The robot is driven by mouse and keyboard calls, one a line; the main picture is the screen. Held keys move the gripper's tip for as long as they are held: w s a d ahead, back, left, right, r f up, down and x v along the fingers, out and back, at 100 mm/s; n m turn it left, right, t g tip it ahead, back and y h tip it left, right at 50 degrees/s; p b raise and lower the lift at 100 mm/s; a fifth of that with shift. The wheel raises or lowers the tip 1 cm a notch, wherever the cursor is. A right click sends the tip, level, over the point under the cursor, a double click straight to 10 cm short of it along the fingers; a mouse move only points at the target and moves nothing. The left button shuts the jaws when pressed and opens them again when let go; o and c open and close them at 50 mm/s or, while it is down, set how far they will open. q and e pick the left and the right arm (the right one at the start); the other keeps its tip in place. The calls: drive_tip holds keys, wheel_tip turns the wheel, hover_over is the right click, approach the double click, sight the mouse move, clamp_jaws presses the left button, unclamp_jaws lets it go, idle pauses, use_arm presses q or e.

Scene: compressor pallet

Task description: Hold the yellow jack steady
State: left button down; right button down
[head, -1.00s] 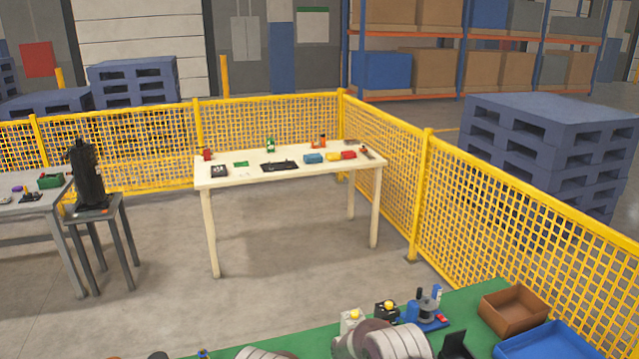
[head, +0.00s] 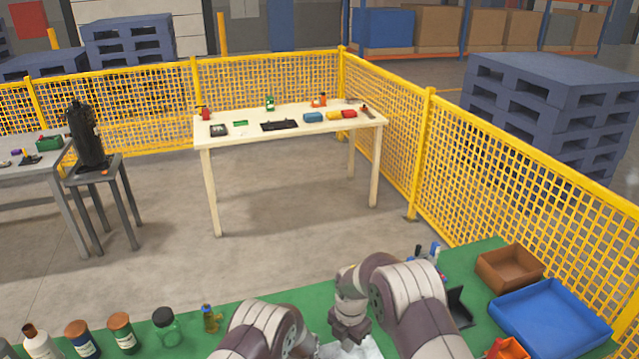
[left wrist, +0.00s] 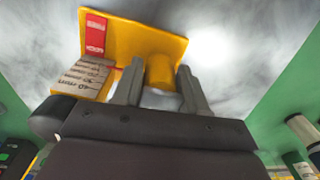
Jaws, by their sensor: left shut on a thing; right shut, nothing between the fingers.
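The yellow jack (left wrist: 160,72) shows in the left wrist view as a flat yellow plate with a red label and a short round post. My left gripper (left wrist: 160,95) is shut on the post, one grey finger on each side. In the head view my left arm comes in at the bottom, and its gripper and the jack are out of sight. My right gripper (head: 350,335) is shut and empty, pointing down over a pale grey surface (head: 362,349) at the bottom edge.
The green bench (head: 270,290) carries several bottles (head: 122,330) on the left. A brown tray (head: 510,268), a blue tray (head: 550,315) and an orange bin (head: 507,348) are on the right.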

use_arm(q)
drive_tip(key=shift+s+f, duration=0.1)
use_arm(e)
wheel_tip(320, 180, down, 6)
drive_tip(key=m+y, duration=0.2)
drive_tip(key=m, duration=0.4)
drive_tip(key=shift+w+a+f+g+y, duration=0.2)
drive_tip(key=shift+w+g+y, duration=0.1)
drive_tip(key=shift+w+g, duration=0.1)
drive_tip(key=shift+s+a+r, duration=0.1)
drive_tip(key=shift+s, duration=0.05)
drive_tip(key=shift+s, duration=0.2)
